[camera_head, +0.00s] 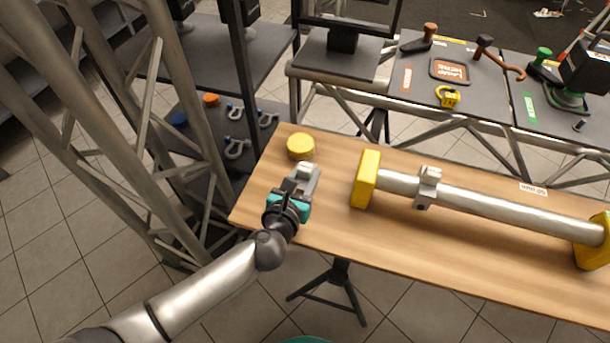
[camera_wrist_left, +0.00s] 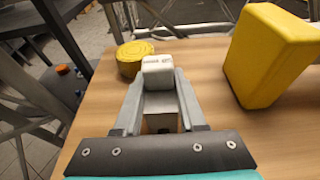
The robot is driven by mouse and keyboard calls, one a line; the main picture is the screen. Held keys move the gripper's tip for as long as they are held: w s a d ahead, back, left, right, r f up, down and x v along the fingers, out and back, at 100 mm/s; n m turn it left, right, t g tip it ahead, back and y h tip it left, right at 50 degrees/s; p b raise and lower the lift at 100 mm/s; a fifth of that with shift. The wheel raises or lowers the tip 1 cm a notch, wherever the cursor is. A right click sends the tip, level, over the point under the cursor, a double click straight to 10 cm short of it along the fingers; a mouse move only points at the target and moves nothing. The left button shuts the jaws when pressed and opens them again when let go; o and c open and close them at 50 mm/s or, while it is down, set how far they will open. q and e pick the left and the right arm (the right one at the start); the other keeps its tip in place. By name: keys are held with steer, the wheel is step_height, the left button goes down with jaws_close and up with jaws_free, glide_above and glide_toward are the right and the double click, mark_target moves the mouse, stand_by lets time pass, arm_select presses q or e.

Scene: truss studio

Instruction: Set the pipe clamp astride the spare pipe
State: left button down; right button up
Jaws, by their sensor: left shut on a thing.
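The spare pipe (camera_head: 495,205) is a silvery tube lying across two yellow end blocks on the wooden table. My left gripper (camera_head: 303,180) is shut on a pale grey piece, apparently the pipe clamp (camera_wrist_left: 158,70), near the table's left end. It is left of the pipe and apart from it. In the left wrist view the clamp's light block top sticks out past the fingers (camera_wrist_left: 160,108), and its lower part is largely hidden between them. A similar grey clamp (camera_head: 428,188) sits around the pipe left of its middle. My right gripper is not in view.
The near yellow block (camera_head: 366,180) stands right of my gripper, also in the left wrist view (camera_wrist_left: 272,55). A yellow round roll (camera_head: 300,146) lies just beyond the held clamp. The wooden table (camera_head: 400,250) is clear in front of the pipe. A tool bench (camera_head: 405,85) stands behind.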

arm_select(q)
steer(key=shift+r, duration=0.15)
stand_by(0.3)
step_height(320, 180, up, 18)
steer(key=p, duration=1)
steer(key=s+a+r+n+y+b, duration=0.3)
steer(key=s+a+n+y, duration=0.1)
steer(key=a, duration=0.3)
steer(key=s+a+r+n+g+y+b, duration=0.1)
steer(key=s+a+r+n+y+b, duration=0.2)
steer(key=a+y, duration=0.4)
steer(key=shift+s+a+r+n+y, duration=0.3)
steer(key=shift+s+a+r+n, duration=0.3)
steer(key=shift+n, duration=0.6)
steer(key=shift+w+d+b, duration=0.1)
steer(key=shift+w+b, duration=0.15)
steer(key=shift+b, duration=0.15)
